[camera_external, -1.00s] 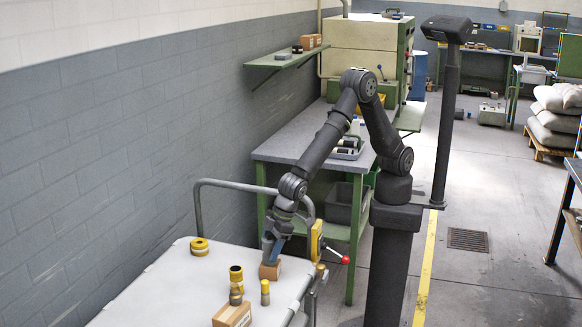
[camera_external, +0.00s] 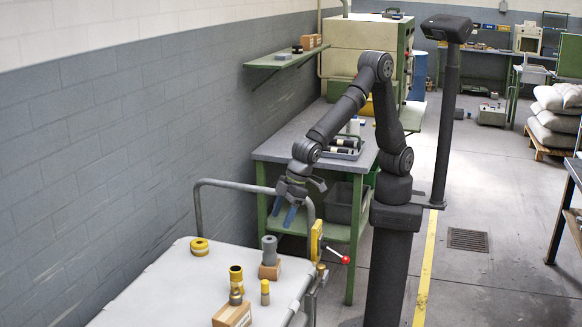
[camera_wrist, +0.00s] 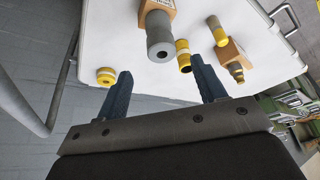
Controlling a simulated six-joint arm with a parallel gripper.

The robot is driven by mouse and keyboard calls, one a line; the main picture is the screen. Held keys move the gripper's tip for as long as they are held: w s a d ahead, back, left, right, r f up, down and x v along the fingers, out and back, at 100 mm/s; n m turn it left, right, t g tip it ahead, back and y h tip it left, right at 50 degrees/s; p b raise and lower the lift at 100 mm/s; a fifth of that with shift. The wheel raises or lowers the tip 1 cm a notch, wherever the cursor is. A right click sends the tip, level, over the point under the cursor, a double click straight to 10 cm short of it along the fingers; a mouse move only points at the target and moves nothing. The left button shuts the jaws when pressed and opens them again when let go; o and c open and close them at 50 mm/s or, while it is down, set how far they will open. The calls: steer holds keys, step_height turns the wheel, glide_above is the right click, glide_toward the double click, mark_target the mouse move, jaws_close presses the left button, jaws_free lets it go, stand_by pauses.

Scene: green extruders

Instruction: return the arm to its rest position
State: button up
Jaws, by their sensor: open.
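My gripper (camera_external: 283,213) is raised above the far end of the white cart top, near its rail. Its two blue fingers are spread apart with nothing between them; they also show in the wrist view (camera_wrist: 160,88). A grey cylinder (camera_external: 269,249) stands on a small brown block (camera_external: 270,269) on the cart, below and left of the fingers. In the wrist view the grey cylinder (camera_wrist: 160,38) is apart from the fingers. My arm is bent, with its elbow high over the workbench.
The white cart (camera_external: 160,290) holds a yellow ring (camera_external: 199,247), a yellow-and-black cylinder (camera_external: 236,276), a small yellow piece (camera_external: 265,291) and a brown box (camera_external: 233,314). A grey cart rail (camera_external: 232,184) stands close by. A green workbench (camera_external: 275,150) with a tray (camera_external: 343,148) lies behind.

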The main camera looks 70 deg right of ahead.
mark_target(270, 248)
steer(key=x, duration=1.2)
steer(key=shift+f, duration=0.2)
steer(key=shift+r, duration=0.15)
steer(key=shift+r, duration=0.1)
